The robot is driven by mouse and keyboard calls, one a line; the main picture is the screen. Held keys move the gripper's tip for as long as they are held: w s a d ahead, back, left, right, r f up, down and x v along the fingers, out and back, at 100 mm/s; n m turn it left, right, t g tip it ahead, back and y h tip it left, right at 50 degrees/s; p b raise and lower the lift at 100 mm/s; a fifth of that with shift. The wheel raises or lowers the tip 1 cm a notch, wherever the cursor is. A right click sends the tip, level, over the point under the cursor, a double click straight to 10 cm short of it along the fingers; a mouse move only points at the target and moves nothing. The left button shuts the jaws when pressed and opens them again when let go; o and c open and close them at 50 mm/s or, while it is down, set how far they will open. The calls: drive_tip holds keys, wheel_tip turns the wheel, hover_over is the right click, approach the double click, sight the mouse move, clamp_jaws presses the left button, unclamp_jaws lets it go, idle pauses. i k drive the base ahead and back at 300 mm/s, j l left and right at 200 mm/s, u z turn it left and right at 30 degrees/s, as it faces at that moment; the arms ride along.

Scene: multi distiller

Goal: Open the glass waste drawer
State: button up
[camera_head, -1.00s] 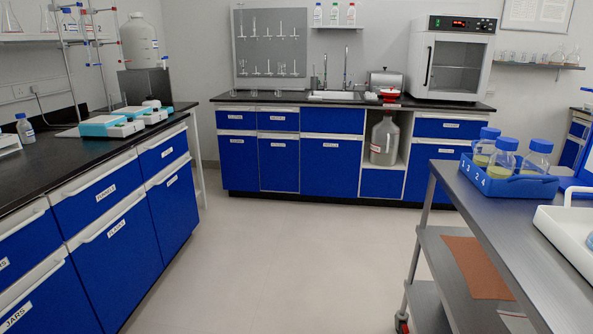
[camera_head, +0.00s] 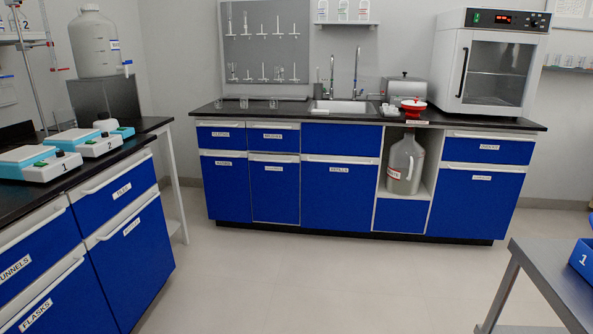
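A drawer readable as glass waste cannot be picked out, as most labels are too small to read. The back bench has blue fronts with white handles and labels: two small upper drawers (camera_head: 221,142) (camera_head: 273,143) at left, larger fronts below them, a wide front (camera_head: 338,205) under the sink, and an upper drawer (camera_head: 488,154) over a larger front (camera_head: 472,212) at right. The left bench has more blue drawers (camera_head: 118,195), with labels reading "FUNNELS" and "FLASKS" on the nearer ones. All visible fronts look shut. My gripper is not in view.
The floor (camera_head: 300,280) ahead is clear up to the back bench. A metal cart (camera_head: 555,270) with a blue rack (camera_head: 586,258) stands at the lower right. A large waste jug (camera_head: 402,165) sits in an open bay. An oven (camera_head: 490,62) stands on the back bench.

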sight(274, 179)
drive_tip(key=i, duration=1.5)
drive_tip(key=i+u, duration=0.1)
drive_tip(key=i, duration=0.6)
drive_tip(key=i+l+u, duration=0.1)
drive_tip(key=i, duration=0.65)
drive_tip(key=i+l+u, duration=0.15)
drive_tip(key=k+j, duration=0.05)
